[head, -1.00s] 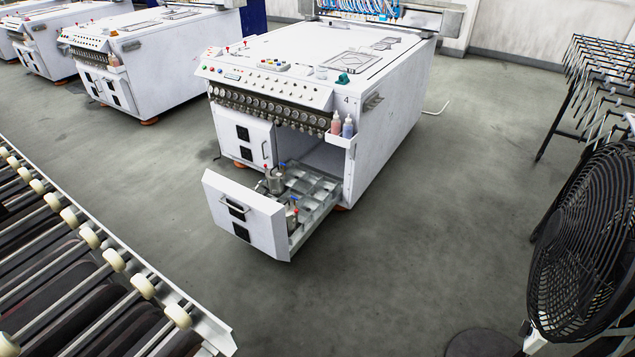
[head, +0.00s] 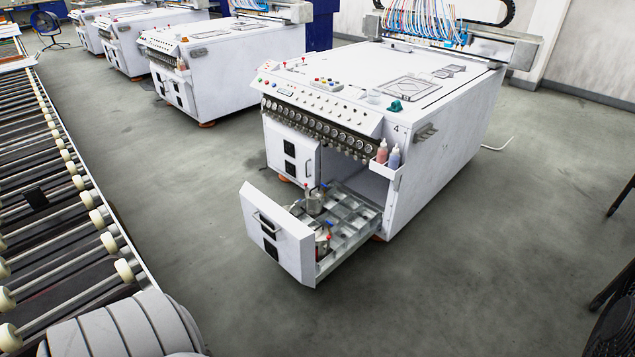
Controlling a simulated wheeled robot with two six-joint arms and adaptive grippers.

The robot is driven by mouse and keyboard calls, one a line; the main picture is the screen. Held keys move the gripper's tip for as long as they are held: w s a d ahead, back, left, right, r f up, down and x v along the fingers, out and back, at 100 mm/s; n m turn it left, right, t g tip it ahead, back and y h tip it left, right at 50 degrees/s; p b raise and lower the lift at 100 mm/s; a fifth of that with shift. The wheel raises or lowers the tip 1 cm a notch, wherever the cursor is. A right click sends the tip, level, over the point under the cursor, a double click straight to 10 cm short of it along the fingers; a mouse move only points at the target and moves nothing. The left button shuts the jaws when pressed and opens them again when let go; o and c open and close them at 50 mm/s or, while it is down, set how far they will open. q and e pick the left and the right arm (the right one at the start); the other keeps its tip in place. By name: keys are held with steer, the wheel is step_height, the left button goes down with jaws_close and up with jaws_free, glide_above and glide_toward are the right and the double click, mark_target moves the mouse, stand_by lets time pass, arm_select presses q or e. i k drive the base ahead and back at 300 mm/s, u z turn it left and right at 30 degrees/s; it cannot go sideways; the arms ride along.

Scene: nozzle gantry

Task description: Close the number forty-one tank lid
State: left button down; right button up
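A white machine marked 4 (head: 440,170) stands right of centre with its lower drawer (head: 282,240) pulled out. In the drawer tray, two metal tanks show: one farther back (head: 315,202) with red and blue fittings on top, and one nearer the drawer front (head: 322,240), partly hidden by the drawer panel. I cannot read any tank number or tell how their lids stand at this size. Several other tray compartments look empty. Neither of my grippers is in view.
A roller conveyor (head: 75,190) runs along the left side. Two bottles (head: 388,156) sit in a holder on the machine's corner. More white machines (head: 215,60) stand behind to the left. The floor (head: 480,260) right of and before the drawer is clear. A dark fan edge shows at right.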

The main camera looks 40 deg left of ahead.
mark_target(296, 208)
steer(key=i, duration=0.55)
steer(key=u, duration=0.85)
steer(key=i, duration=2.4)
steer(key=z, duration=0.65)
steer(key=i, duration=0.75)
steer(key=u, duration=2.7)
